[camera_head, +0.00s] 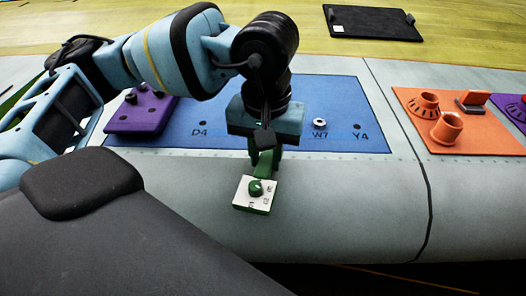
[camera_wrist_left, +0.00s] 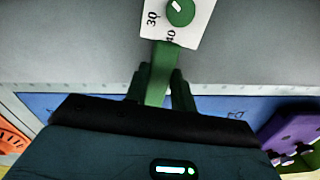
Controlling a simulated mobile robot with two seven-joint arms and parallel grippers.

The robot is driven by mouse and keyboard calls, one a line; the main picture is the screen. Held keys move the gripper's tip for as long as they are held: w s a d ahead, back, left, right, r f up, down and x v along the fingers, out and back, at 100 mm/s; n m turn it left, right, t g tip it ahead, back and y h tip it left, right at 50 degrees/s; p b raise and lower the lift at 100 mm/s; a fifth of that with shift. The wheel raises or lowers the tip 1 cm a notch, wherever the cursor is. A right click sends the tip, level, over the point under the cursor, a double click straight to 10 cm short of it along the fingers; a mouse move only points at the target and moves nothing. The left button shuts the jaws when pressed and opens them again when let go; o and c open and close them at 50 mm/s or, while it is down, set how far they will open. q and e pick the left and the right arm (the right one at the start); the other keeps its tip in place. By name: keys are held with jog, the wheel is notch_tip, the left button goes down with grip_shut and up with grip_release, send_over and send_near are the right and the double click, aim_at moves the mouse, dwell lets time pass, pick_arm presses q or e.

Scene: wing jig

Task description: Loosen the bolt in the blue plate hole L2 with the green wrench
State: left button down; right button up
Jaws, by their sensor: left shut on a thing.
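My left gripper (camera_head: 265,153) is shut on the green wrench (camera_head: 262,205), gripping its green handle. The wrench has a white square face with a green knob and markings, some too small to read in the head view. It hangs over the grey wing skin, just in front of the blue plate (camera_head: 170,135). In the left wrist view, the wrench (camera_wrist_left: 161,70) extends upward from the gripper (camera_wrist_left: 160,90), and "30" and "40" show on its face. Labels D4, W7 and Y4 are readable on the plate. Hole L2 and its bolt are not visible; my arm covers the plate's middle.
A silver ring-like part (camera_head: 320,122) sits at W7. A purple block (camera_head: 140,112) is on the plate's left, an orange fixture tray (camera_head: 480,138) on the right. A black board (camera_head: 372,22) lies at the back. The front wing skin is clear.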

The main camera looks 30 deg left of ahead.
pick_arm(q)
jog(key=shift+w+d+r+n, duration=0.1)
jog(key=shift+w+d+n, duration=0.15)
jog(key=shift+d+n, duration=0.3)
jog(key=shift+w+d+r+n, duration=0.1)
jog(key=shift+w+d+n, duration=0.15)
jog(key=shift+d+n, duration=0.25)
pick_arm(e)
jog(key=shift+w+r, duration=0.2)
pick_arm(q)
jog(key=shift+d, duration=0.1)
jog(key=shift+w+d+r+n+p, duration=0.1)
jog(key=shift+w+d+n+p, duration=0.2)
jog(key=shift+w+d+n, duration=0.55)
jog(key=shift+s, duration=0.2)
pick_arm(e)
jog(key=shift+w+r, duration=0.1)
jog(key=shift+r, duration=0.05)
